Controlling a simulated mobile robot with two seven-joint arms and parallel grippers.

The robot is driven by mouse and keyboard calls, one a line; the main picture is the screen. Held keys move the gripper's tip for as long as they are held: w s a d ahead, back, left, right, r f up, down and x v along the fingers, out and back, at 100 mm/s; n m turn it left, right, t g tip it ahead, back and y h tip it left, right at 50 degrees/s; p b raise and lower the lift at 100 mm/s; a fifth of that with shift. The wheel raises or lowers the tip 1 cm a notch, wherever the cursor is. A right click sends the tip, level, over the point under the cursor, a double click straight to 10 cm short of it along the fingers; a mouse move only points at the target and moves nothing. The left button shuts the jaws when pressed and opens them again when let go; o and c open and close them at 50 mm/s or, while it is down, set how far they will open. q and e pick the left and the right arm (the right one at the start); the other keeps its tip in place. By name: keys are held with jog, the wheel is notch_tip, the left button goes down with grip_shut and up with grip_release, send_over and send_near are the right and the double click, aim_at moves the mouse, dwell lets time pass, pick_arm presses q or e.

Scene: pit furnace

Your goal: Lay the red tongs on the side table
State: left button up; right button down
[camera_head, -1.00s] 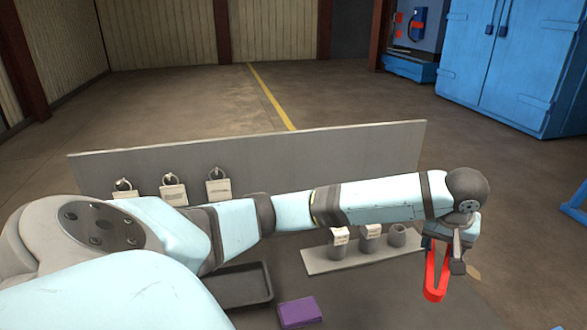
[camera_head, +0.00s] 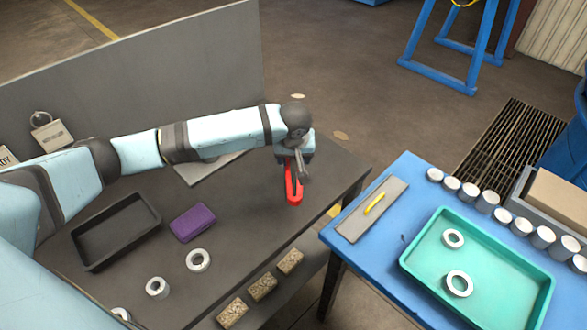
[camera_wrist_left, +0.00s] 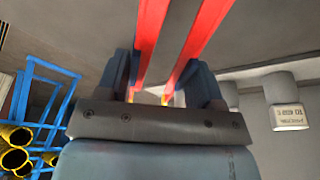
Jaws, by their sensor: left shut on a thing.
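My left gripper (camera_head: 292,168) is shut on the red tongs (camera_head: 294,190). They hang below it near the right end of a dark grey table (camera_head: 240,215); I cannot tell whether they touch its top. In the left wrist view the gripper (camera_wrist_left: 165,75) has the two red arms of the tongs (camera_wrist_left: 193,50) running up between its fingers. A blue table (camera_head: 335,232), apparently the side table, stands to the right of the dark table across a narrow gap. My right gripper is not in view.
An upright grey panel (camera_head: 190,75) stands behind.

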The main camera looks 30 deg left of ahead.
aim_at(294, 175)
pick_arm(q)
notch_tip(294, 175, down, 5)
jog(key=shift+r, duration=0.1)
dwell(0.3)
jog(key=o, duration=0.6)
jog(key=v, duration=1.2)
jog(key=shift+p, duration=0.3)
